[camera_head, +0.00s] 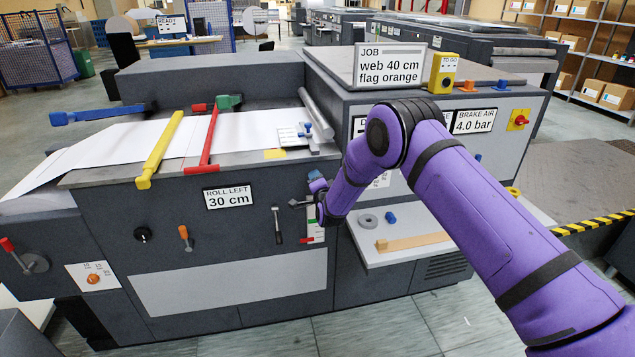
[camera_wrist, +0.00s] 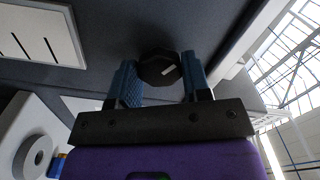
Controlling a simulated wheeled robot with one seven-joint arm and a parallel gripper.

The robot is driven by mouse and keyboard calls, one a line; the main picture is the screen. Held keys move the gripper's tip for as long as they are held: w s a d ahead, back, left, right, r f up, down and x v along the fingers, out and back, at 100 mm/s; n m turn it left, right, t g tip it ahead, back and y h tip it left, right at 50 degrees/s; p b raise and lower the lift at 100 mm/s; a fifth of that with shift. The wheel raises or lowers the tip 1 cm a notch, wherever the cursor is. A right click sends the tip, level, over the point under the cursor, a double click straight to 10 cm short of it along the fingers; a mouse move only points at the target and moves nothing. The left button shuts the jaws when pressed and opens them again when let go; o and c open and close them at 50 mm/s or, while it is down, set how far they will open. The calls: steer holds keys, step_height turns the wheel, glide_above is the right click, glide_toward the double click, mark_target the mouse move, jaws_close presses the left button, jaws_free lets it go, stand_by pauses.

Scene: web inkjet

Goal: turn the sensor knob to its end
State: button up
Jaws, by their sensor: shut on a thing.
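The dark, many-sided knob (camera_wrist: 160,69) with a short white pointer mark sits on the dark grey machine face in the wrist view. My gripper (camera_wrist: 157,80) has its two blue fingers on either side of the knob and is shut on it. The white mark slants slightly across the knob's face. In the head view my gripper (camera_head: 317,186) is at the machine's front, near its right end. My purple arm and gripper hide the knob there.
A white plate with black lines (camera_wrist: 38,34) is near the knob. A shelf (camera_head: 375,258) below holds a grey ring (camera_head: 368,221), a blue piece (camera_head: 391,218) and a wooden bar (camera_head: 412,242). A hammer-like handle (camera_head: 278,225) stands out left of my gripper.

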steer(key=n, duration=2.4)
steer(key=shift+f, duration=0.1)
steer(key=shift+n, duration=0.3)
steer(key=o, duration=0.9)
steer(key=shift+o, duration=0.2)
steer(key=v, duration=1.1)
